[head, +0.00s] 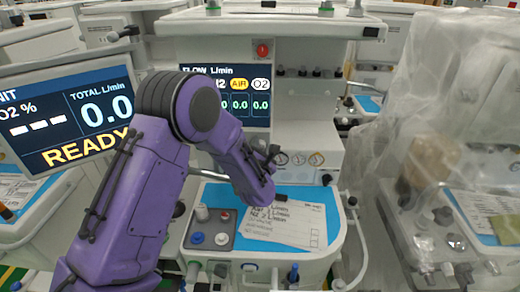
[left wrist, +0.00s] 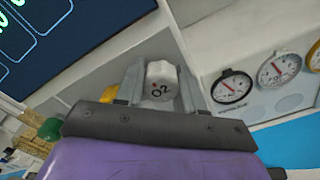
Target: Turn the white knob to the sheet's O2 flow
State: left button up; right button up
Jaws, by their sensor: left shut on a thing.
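The white knob (left wrist: 162,78), marked O2, sits between the two fingers of my left gripper (left wrist: 160,92) in the left wrist view. The gripper is shut on it. In the head view my left gripper (head: 268,160) reaches the machine's front panel below the flow display (head: 239,95), and the knob is hidden behind it. The display reads 0.0 under AIR and O2. The paper sheet (head: 290,228) lies on the blue work surface; its L/min lines are too small to read surely, and my arm covers part of its upper left. My right gripper is not in view.
A monitor (head: 70,115) at left reads total 0.0 and READY. Round gauges (left wrist: 232,88) sit right of the knob. A grey block with small knobs (head: 212,228) stands left of the sheet. A plastic-draped cart (head: 450,120) fills the right side.

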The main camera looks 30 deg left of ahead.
pick_arm(q)
jog(key=n+b, duration=0.4)
jog(key=b, duration=0.1)
jog(key=f+n+b, duration=0.1)
jog(key=n+b, duration=0.3)
jog(key=b, duration=0.2)
jog(key=n+b, duration=0.7)
jog(key=b, duration=0.7)
jog(key=shift+r+n+b, duration=0.1)
jog(key=shift+n+b, duration=0.25)
jog(key=shift+n, duration=0.05)
jog(key=shift+r+n+b, duration=0.3)
jog(key=shift+n+b, duration=0.2)
jog(key=shift+b, duration=0.3)
jog(key=o, duration=0.8)
jog(key=shift+s+r, duration=0.1)
